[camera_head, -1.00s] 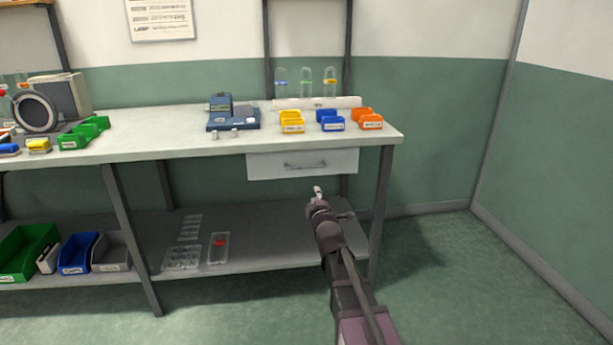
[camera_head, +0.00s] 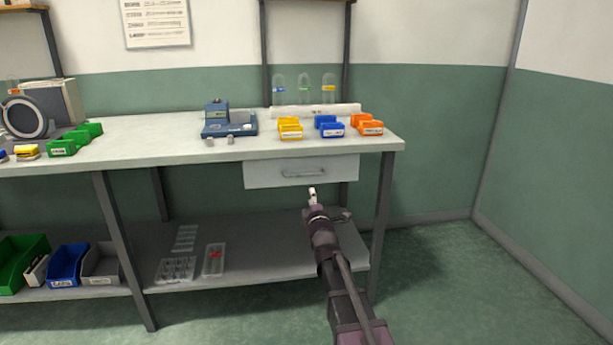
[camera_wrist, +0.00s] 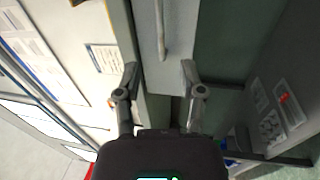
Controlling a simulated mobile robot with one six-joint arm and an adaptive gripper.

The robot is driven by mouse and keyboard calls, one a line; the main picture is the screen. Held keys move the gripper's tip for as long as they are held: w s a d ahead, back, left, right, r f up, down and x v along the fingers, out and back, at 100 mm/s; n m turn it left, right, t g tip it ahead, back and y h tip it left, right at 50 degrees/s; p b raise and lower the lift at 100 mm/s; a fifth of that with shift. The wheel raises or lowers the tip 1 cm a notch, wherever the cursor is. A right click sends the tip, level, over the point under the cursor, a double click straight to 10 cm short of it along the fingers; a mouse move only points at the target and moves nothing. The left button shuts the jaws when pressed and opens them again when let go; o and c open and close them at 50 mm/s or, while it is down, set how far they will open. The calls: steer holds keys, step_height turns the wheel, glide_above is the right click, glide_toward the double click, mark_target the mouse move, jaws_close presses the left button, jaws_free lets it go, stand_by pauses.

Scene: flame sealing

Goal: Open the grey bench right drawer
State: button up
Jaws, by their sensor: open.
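The grey bench right drawer (camera_head: 265,174) hangs under the right end of the bench top, and its front looks shut. Its grey bar handle (camera_head: 303,174) is at the middle of the front. My gripper (camera_head: 312,192) is just below and slightly right of the handle, apart from it in the picture. In the wrist view my gripper (camera_wrist: 160,75) is open and empty, its two fingers spread. The drawer front (camera_wrist: 182,40) and the handle (camera_wrist: 161,35) lie ahead, with the handle roughly in line with the finger gap.
The bench top (camera_head: 170,145) carries a blue device (camera_head: 230,122) and yellow, blue and orange bins (camera_head: 332,127) above the drawer. A lower shelf (camera_head: 260,262) holds clear trays (camera_head: 176,268). The right bench leg (camera_head: 380,220) stands near my arm. Floor to the right is clear.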

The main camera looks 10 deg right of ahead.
mark_target(306, 175)
steer(key=w, duration=0.4)
steer(key=w+r+p, duration=0.1)
steer(key=w, duration=0.3)
steer(key=w+r+p, duration=0.1)
steer(key=w, duration=0.3)
steer(key=shift+w+r, duration=0.2)
steer(key=shift+w, duration=0.15)
steer(key=shift+c, duration=0.2)
jaws_close()
